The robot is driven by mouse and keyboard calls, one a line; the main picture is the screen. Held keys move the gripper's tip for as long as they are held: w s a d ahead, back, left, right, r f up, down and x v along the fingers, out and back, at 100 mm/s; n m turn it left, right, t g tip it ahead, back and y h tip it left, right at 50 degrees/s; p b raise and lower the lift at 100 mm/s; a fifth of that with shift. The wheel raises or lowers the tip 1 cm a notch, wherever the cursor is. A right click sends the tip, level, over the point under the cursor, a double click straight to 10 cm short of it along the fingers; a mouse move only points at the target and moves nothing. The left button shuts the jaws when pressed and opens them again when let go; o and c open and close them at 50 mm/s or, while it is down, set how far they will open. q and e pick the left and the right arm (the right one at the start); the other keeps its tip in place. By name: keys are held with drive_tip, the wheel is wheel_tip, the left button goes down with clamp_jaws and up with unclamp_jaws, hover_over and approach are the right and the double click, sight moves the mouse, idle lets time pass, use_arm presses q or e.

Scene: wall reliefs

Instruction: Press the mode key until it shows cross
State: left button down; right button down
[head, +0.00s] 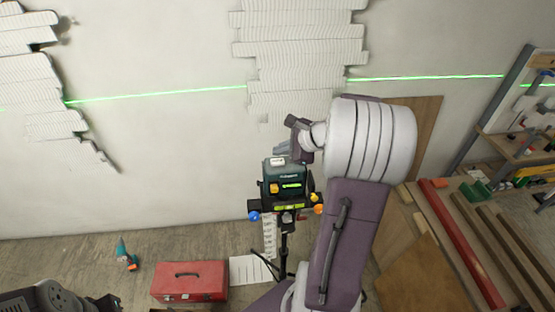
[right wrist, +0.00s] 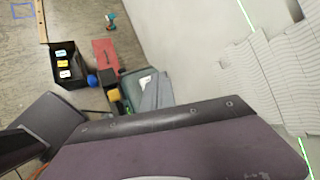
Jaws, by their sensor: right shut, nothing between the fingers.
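A dark green laser level (head: 284,175) stands on a black tripod in front of the wall. A whitish key or label (head: 277,161) shows on its top, and its front has a small green lit bar (head: 291,185). One green line (head: 160,95) runs sideways across the wall; no upright line shows. My right gripper (head: 281,150) is shut and empty, at the level's top rear edge; I cannot tell whether it touches. In the right wrist view the level (right wrist: 136,88) is partly hidden behind my gripper.
Blue (head: 254,217) and orange (head: 318,209) knobs flank the level. A red toolbox (head: 190,281) and a teal drill (head: 126,255) are on the floor at left. A bench with planks and a red bar (head: 462,245) fills the right. Pale stepped reliefs (head: 300,45) project from the wall.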

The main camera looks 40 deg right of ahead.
sight(280, 162)
wheel_tip(280, 162, up, 5)
drive_tip(key=p, duration=0.3)
drive_tip(key=shift+f, duration=0.25)
